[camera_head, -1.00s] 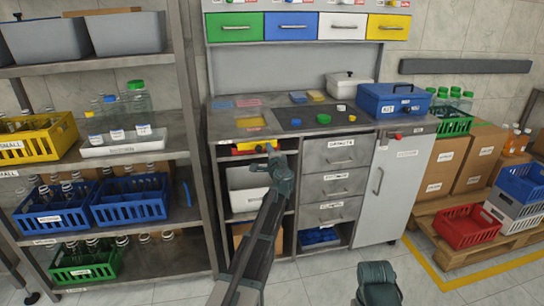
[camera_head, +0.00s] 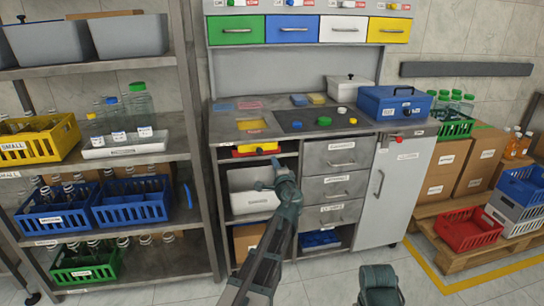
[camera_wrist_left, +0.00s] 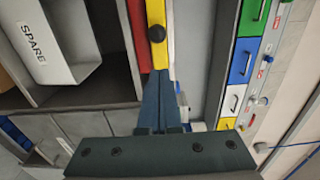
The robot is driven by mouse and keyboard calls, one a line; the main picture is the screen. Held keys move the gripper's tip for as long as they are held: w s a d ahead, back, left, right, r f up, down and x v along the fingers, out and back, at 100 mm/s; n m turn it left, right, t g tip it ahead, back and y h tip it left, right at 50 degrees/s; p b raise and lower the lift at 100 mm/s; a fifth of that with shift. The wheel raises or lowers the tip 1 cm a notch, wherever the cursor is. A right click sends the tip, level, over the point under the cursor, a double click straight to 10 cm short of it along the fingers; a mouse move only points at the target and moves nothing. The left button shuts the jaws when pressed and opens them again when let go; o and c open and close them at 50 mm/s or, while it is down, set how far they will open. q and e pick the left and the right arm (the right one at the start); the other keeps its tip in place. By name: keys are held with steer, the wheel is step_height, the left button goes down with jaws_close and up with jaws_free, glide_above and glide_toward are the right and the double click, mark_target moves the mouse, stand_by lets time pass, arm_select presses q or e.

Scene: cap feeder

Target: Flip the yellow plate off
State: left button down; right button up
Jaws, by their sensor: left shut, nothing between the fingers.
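A yellow plate (camera_head: 256,147) with a red part shows in the opening just under the counter's left end. In the left wrist view it is a yellow strip (camera_wrist_left: 157,62) with a black round knob (camera_wrist_left: 157,33), beside a red strip (camera_wrist_left: 134,36). My left gripper (camera_head: 262,186) is shut and empty, below the plate and in front of the white bin. In the left wrist view its fingers (camera_wrist_left: 165,88) overlap the yellow strip's near end; I cannot tell whether they touch.
A white SPARE bin (camera_head: 257,203) sits on the shelf below the yellow plate. Another yellow patch (camera_head: 251,125) lies on the countertop. Grey drawers (camera_head: 340,158) stand to the right, and a bottle rack (camera_head: 188,130) stands close on the left.

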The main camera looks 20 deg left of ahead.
arm_select(q)
steer(key=shift+v, duration=2.35)
steer(key=s+d+f+n+g+h, duration=0.4)
steer(key=s+d+f+n+g, duration=0.45)
steer(key=s+f, duration=0.65)
steer(key=s+d+f+m+g+h, duration=0.1)
steer(key=s+d+f+g+h, duration=0.2)
steer(key=s+d, duration=0.55)
steer(key=s+d+f+g+h, duration=0.2)
steer(key=s+d+f+g, duration=0.2)
steer(key=s+d, duration=0.45)
step_height(320, 180, up, 27)
steer(key=p, duration=2.7)
steer(key=shift+a, duration=0.35)
steer(key=shift+t, duration=0.25)
